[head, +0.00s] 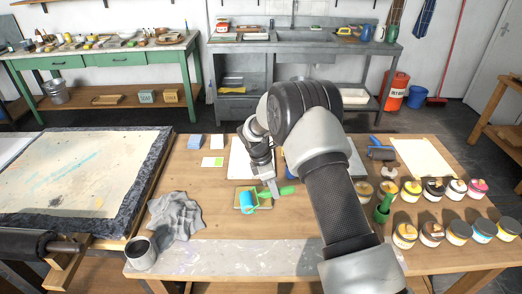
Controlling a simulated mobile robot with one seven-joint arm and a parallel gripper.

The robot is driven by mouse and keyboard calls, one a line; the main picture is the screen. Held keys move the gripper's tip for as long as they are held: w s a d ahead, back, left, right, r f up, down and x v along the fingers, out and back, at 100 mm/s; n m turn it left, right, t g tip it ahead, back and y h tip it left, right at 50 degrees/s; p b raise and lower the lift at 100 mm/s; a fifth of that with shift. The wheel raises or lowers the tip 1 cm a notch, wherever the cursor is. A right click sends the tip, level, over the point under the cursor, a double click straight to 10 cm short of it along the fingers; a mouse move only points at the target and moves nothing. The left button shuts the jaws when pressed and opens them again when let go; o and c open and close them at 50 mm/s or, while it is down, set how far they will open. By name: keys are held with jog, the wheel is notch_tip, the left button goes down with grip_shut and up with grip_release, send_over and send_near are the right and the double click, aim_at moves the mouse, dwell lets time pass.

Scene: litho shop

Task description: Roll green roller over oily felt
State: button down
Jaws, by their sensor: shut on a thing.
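The green roller has a green handle (289,190) and a cyan roller head (248,203). My gripper (271,191) reaches down over the table and is shut on the roller near its handle; the fingers are small in the head view. The roller head lies over a small, shallow olive-tan square pad or tray (239,208), which looks like the oily felt. The roller covers much of its surface. I cannot tell whether the head touches it.
A grey crumpled cloth (175,217) and a metal can (140,252) are at left. Several ink jars (405,235) stand at right near a green bottle-like object (382,210). A blue-handled black roller (381,153) lies behind. The front strip (225,257) is clear.

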jog(key=w+a+r+n+t+y+b, duration=0.2)
jog(key=w+r+n+t, duration=0.1)
jog(key=w+n, duration=0.5)
jog(key=w+a+r+n+t+y+b, duration=0.1)
jog(key=w+a+r+n+t+b, duration=0.15)
jog(key=w+n, duration=0.6)
jog(key=s+f+b, duration=0.5)
jog(key=s+b, duration=0.1)
jog(key=b, duration=0.3)
jog(key=shift+s+a+m, duration=0.15)
jog(key=shift+s+m, duration=0.05)
jog(key=shift+m, duration=0.15)
jog(key=shift+f, duration=0.45)
